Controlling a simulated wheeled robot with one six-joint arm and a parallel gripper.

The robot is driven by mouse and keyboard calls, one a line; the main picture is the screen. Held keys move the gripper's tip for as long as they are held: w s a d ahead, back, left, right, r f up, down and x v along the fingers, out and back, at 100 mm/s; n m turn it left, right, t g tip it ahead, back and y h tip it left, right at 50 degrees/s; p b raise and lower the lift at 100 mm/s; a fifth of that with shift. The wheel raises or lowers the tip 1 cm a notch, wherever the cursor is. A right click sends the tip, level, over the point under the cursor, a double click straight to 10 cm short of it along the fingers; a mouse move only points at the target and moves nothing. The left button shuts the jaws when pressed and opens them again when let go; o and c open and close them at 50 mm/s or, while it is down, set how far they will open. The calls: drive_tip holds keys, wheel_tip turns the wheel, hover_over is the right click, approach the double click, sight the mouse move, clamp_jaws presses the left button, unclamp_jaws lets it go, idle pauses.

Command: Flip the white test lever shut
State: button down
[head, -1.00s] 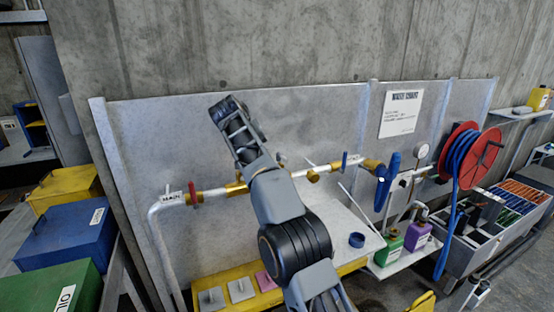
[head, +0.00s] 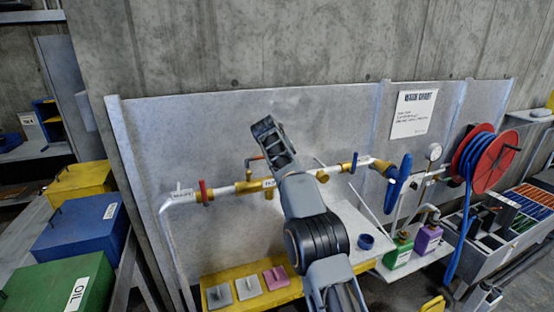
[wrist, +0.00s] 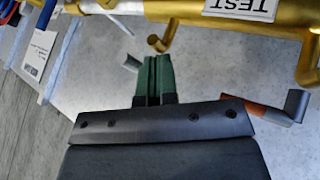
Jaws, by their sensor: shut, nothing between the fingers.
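A brass-and-silver pipe (head: 224,192) runs along the grey panel. A TEST label (wrist: 240,8) shows upside down on it in the wrist view. I cannot identify the white test lever for certain. A thin pale bar (head: 320,162) stands by the pipe right of my arm, and a small grey-green tab (wrist: 132,64) shows left of the fingers; either could be part of it. My gripper (head: 264,126) is shut and empty, in front of the panel above the pipe. In the wrist view my gripper (wrist: 154,62) points toward a brass spout (wrist: 163,38), with contact unclear.
An orange-and-grey lever (wrist: 285,104) is right of the gripper; it also shows in the head view (head: 255,158). A red lever (head: 203,190) and a blue lever (head: 354,162) stand on the pipe. A hose reel (head: 492,160) is at the right. Lidded bins (head: 75,232) stand left.

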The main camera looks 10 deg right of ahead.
drive_tip(key=shift+w+d, duration=0.15)
drive_tip(key=shift+d, duration=0.3)
drive_tip(key=shift+r, duration=0.1)
drive_tip(key=shift+d+n+t+y, duration=0.2)
drive_tip(key=shift+n+t+y, duration=0.15)
drive_tip(key=shift+n, duration=0.35)
drive_tip(key=shift+b, duration=0.35)
drive_tip(key=shift+d+n+y, duration=0.2)
drive_tip(key=shift+n+y, duration=0.25)
drive_tip(key=shift+n, duration=0.25)
drive_tip(key=shift+t, duration=0.25)
